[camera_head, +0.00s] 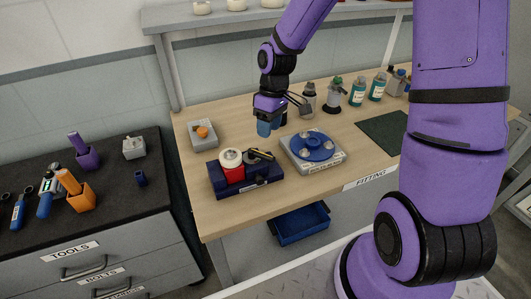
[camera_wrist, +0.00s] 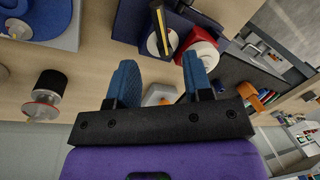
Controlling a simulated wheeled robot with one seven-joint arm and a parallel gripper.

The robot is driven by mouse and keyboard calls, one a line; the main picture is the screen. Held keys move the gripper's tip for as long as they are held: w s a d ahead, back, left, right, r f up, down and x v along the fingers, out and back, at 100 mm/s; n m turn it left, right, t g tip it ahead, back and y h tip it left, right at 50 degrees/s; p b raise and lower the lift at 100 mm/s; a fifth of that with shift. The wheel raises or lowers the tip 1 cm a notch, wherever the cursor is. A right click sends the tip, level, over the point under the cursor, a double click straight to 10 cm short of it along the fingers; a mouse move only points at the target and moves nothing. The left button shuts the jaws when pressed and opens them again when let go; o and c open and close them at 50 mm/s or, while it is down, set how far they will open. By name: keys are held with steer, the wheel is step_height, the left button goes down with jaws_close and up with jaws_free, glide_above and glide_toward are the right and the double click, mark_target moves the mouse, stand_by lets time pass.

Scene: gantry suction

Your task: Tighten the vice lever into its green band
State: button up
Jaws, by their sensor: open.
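The vice, as I take it, is a dark blue block (camera_head: 246,180) at the front left of the bench, with a red part (camera_head: 232,174) and a white round part (camera_head: 230,157) on top. A dark and yellow bar (camera_head: 262,155), possibly its lever, lies beside the white part. In the wrist view the bar (camera_wrist: 162,30) and red part (camera_wrist: 200,45) show beyond my fingertips. I cannot make out a green band. My gripper (camera_head: 269,127) is open and empty above the bench behind the vice. Its blue fingers (camera_wrist: 160,68) are spread apart and appear clear of the vice.
A grey box with an orange knob (camera_head: 202,134) stands left of my gripper. A grey fixture with a blue disc (camera_head: 315,148) stands right of the vice. Bottles (camera_head: 357,92) line the bench's back. A dark green mat (camera_head: 385,133) lies at right. A tool cabinet (camera_head: 110,185) stands left.

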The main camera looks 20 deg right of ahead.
mark_target(262, 157)
steer(key=f, duration=0.3)
steer(key=a+f, duration=0.1)
steer(key=f, duration=0.2)
steer(key=s+f, duration=0.1)
steer(key=f, duration=0.1)
steer(key=shift+a+f, duration=0.2)
steer(key=shift+f, duration=0.2)
jaws_close()
